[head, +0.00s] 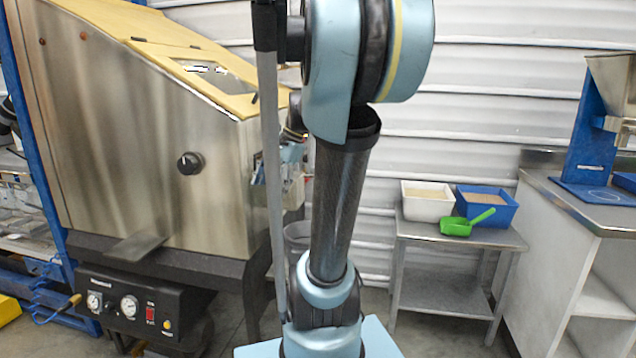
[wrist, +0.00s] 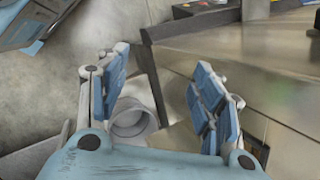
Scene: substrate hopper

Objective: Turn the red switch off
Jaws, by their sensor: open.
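The red switch (head: 150,314) is on the black control panel (head: 128,325) low on the front of the steel hopper machine (head: 150,150), left in the head view. It is too small there to tell its position. I cannot make it out in the wrist view. My gripper (wrist: 163,72) is open and empty in the wrist view, its two blue-padded fingers spread apart. In the head view my gripper (head: 287,160) is partly hidden behind my arm, near the right side of the machine. It is well above and to the right of the switch.
Two gauges (head: 129,306) and a yellow knob (head: 167,325) flank the switch. A black knob (head: 190,163) and a metal ledge (head: 135,248) sit higher on the machine. A bucket (wrist: 128,120) stands below my gripper. A metal table (head: 450,235) holds bins and a green scoop.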

